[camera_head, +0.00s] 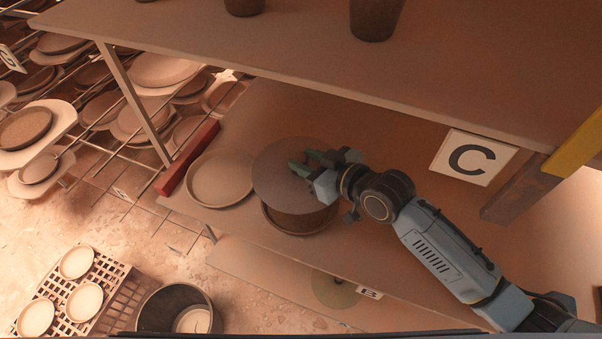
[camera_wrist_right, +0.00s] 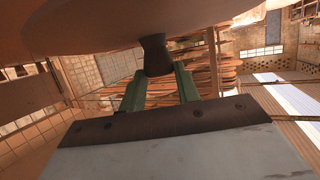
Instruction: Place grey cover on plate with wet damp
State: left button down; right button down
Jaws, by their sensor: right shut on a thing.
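The round grey cover (camera_head: 275,190) is in my right gripper (camera_head: 303,170), whose green fingers are shut on its knob. In the right wrist view the fingers (camera_wrist_right: 158,88) grip the dark knob (camera_wrist_right: 155,55) below the cover's pale disc (camera_wrist_right: 130,22). In the head view the cover is over a round brown plate (camera_head: 300,222) on the middle shelf, covering most of it. I cannot tell whether they touch. A second, pale plate (camera_head: 220,180) lies open to the left. I cannot tell from its surface whether either plate is damp. My left gripper is not in view.
The upper shelf (camera_head: 300,50) overhangs at the back, with dark pots (camera_head: 375,18) on it. A red bar (camera_head: 188,158) edges the middle shelf's left end. A sign C (camera_head: 473,157) hangs right. Racks of plates stand left; a bucket (camera_head: 145,315) and crate (camera_head: 107,278) are below.

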aim_at(307, 190)
jog(key=f, duration=0.5)
jog(key=shift+s+f+b, duration=0.25)
jog(key=shift+s+b, duration=0.1)
jog(key=shift+w+f+b, duration=0.15)
jog(key=shift+f+b, duration=0.2)
jog(key=shift+f, duration=1.65)
jog(key=shift+f, duration=0.1)
jog(key=shift+f, duration=0.15)
jog(key=c, duration=1)
grip_release()
